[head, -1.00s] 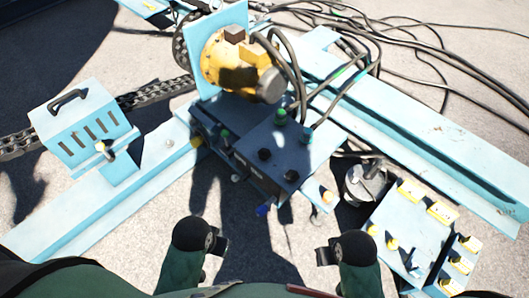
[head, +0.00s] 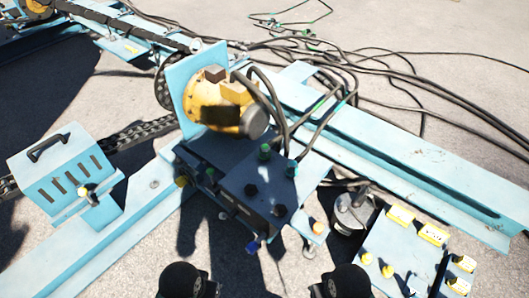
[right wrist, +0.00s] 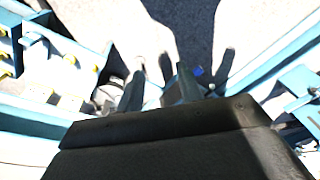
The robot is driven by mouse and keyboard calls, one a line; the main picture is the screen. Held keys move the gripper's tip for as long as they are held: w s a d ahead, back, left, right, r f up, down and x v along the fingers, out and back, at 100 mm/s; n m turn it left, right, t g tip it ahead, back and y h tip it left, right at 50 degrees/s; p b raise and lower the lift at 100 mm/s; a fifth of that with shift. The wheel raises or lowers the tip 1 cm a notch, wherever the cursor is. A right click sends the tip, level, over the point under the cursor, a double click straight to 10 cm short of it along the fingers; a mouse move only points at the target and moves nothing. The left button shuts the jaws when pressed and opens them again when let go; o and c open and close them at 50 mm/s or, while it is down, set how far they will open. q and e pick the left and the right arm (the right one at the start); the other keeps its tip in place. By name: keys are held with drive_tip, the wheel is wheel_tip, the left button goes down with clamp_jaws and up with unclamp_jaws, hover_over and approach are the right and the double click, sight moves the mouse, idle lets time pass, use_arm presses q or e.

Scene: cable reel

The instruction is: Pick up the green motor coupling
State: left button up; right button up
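Green couplings show in the head view on the dark valve block under the yellow motor: one (head: 265,152) on its top, and another green fitting (head: 291,168) to its right. I cannot tell which is the motor coupling. The yellow motor (head: 215,100) sits behind the block (head: 262,185). At the bottom edge of the head view are the black ends of my left arm (head: 183,281) and right arm (head: 346,281), short of the block; the left fingers cannot be made out. In the right wrist view my right gripper (right wrist: 160,88) has two grey fingers apart with nothing between them.
A light-blue vented box (head: 62,165) stands at left. Black hoses (head: 285,110) loop from the motor over the long blue beam (head: 420,185). A panel with yellow labels (head: 400,245) and a round dark canister (head: 352,210) are at right.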

drive_tip(key=shift+w+r, duration=0.1)
drive_tip(key=shift+w, duration=0.2)
